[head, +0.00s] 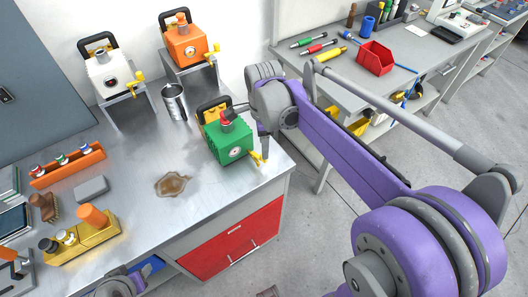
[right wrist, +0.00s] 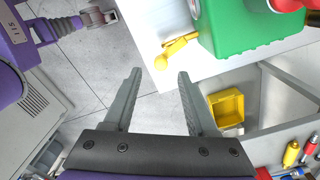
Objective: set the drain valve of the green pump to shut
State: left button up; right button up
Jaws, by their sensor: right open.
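The green pump (head: 230,143) stands near the front right corner of the steel bench, with a red cap on top. Its yellow drain valve (head: 257,157) sticks out low on the right side. In the right wrist view the green pump (right wrist: 250,28) is at the top right, and the yellow valve handle (right wrist: 178,47) points left and down, ending in a round knob. My right gripper (right wrist: 158,78) is open and empty; the handle is beyond its fingertips, apart from them. In the head view the right gripper (head: 264,148) hangs beside the pump. A part of my left arm shows at the bottom; its jaws are unclear.
White (head: 108,75) and orange (head: 184,46) pumps with yellow valves stand on metal stands behind. A steel cup (head: 174,102) is behind the green pump. A brown puddle (head: 172,185) lies left of it. A second table (head: 350,85) with tools and a red bin (head: 375,58) stands at the right.

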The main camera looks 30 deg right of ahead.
jog(key=shift+w+f, duration=0.1)
jog(key=shift+f, duration=2.3)
grip_shut()
